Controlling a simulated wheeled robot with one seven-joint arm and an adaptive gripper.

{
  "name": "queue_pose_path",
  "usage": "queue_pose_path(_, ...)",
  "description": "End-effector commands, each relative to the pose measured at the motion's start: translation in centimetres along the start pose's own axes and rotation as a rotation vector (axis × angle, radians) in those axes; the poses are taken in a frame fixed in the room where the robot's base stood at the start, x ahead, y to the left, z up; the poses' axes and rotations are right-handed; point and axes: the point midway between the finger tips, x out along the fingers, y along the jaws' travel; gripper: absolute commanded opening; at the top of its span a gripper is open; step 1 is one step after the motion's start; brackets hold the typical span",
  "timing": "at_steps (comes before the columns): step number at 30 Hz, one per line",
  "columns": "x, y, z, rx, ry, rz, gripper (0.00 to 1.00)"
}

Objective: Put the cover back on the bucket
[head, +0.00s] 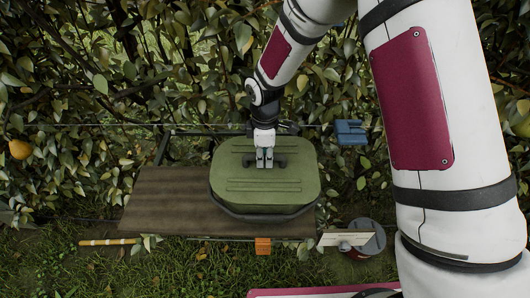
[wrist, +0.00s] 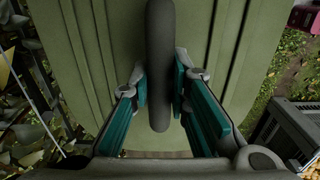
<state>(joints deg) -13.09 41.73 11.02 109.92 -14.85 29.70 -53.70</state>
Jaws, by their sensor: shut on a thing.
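The green cover (head: 238,187) shows in the head view as a rounded lid with raised ribs, at the right part of a wooden board. It lies over a bucket (head: 262,216), of which only a dark rim or handle below the cover's front edge shows; I cannot tell whether the cover is fully seated. My gripper (head: 264,160) is at the middle of the cover, shut on its dark handle. In the wrist view my gripper (wrist: 161,95) has its teal-padded fingers on both sides of the dark handle (wrist: 160,40), with the ribbed green cover (wrist: 105,45) behind.
The wooden board (head: 165,200) has free room left of the cover. A blue object (head: 350,132) is at the back right. A grey-lidded container (head: 367,236) and a pale sign (head: 345,239) stand at the front right. An orange block (head: 263,246) is at the front. Leafy hedge lies behind.

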Motion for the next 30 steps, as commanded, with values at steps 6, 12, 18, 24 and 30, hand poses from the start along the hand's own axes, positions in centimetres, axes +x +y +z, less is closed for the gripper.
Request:
queue_pose_path(6, 0.0, 0.0, 0.0, 0.0, 0.0, 0.001, 0.0)
queue_pose_path(12, 0.1, 0.0, 0.0, 0.0, 0.0, 0.0, 0.0)
queue_pose_path(18, 0.4, 0.0, 0.0, 0.0, 0.0, 0.0, 0.0)
queue_pose_path(24, 0.7, 0.0, 0.0, 0.0, 0.0, 0.001, 0.0)
queue_pose_path(30, 1.1, 0.0, 0.0, -0.001, 0.0, 0.0, 0.0)
